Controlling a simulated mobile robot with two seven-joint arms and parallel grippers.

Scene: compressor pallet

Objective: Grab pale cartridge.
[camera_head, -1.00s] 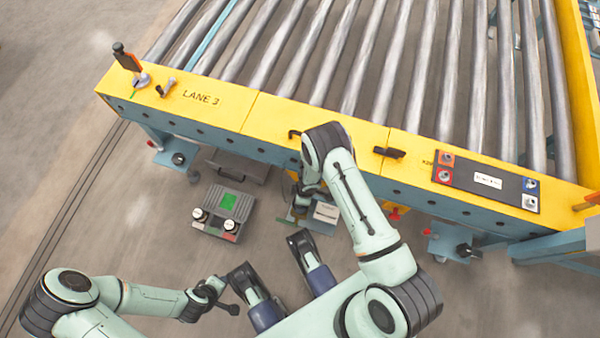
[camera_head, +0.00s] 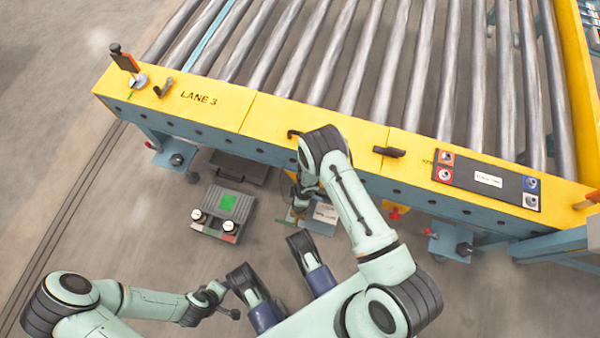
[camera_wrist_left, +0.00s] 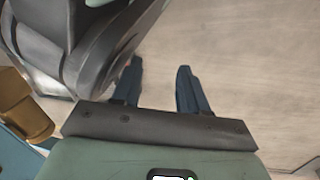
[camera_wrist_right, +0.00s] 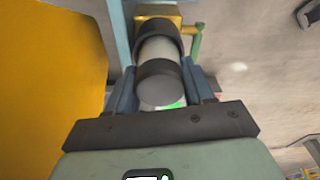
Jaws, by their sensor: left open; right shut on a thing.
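The pale cartridge (camera_wrist_right: 160,49) shows in the right wrist view, a pale cylinder with dark end caps. My right gripper (camera_wrist_right: 152,84) is shut on it, with one blue finger on each side. The cartridge's far end lies near a yellow block with a green handle (camera_wrist_right: 197,41); I cannot tell whether it is still seated there. In the head view my right arm hides most of the cartridge and gripper, below the conveyor's front edge. My left gripper (camera_wrist_left: 160,75) is open and empty above the floor.
The yellow conveyor frame (camera_head: 225,108) with metal rollers runs across the scene above my right gripper. A control panel (camera_head: 487,182) sits on the frame at right. Floor at left is open.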

